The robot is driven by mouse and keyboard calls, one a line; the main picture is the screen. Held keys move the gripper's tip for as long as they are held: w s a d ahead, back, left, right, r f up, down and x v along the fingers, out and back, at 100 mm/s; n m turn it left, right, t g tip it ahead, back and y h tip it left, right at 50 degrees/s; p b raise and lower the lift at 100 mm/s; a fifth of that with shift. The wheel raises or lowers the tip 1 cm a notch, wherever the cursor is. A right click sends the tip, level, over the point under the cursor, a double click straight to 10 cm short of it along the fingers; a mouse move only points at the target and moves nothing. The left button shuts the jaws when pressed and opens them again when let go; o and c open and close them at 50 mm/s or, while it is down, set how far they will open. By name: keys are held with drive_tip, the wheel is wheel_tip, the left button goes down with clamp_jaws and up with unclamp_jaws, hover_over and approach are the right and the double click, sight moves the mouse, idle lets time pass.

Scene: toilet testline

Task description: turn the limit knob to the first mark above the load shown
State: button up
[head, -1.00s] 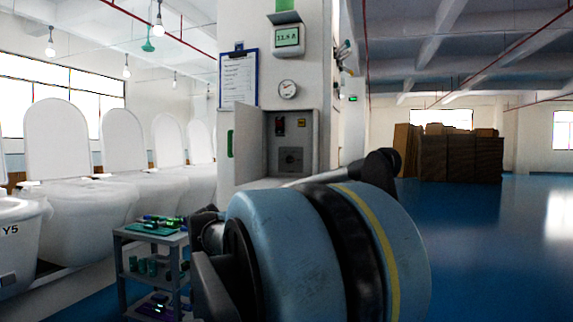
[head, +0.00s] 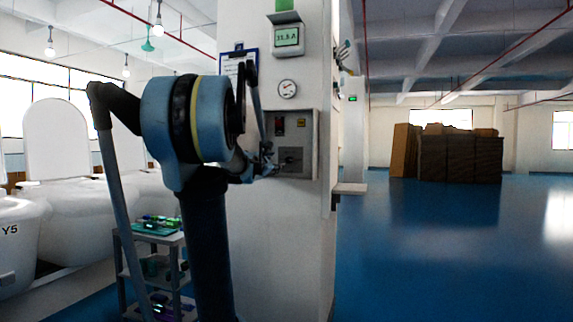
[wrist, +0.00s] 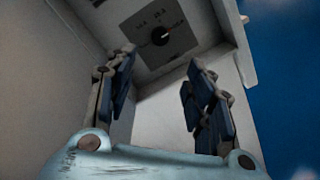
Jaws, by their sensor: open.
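The limit knob (wrist: 161,36) is a round black knob on a dark grey plate (wrist: 178,50). In the head view my gripper (head: 266,160) is at the open grey control box (head: 309,142), beside the knob plate (head: 291,160). The load display (head: 287,37), a green screen above, seems to read 11.8 A; its digits are blurred.
A grey cart (head: 125,252) with small parts stands left, near white toilets (head: 68,222). Box walls (wrist: 228,28) flank the knob plate.

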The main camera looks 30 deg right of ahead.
sight(288, 160)
drive_tip(key=x, duration=1.6)
drive_tip(key=shift+w+d, duration=0.25)
drive_tip(key=c, duration=1.1)
drive_tip(key=shift+o, duration=0.2)
drive_tip(key=shift+d, duration=0.1)
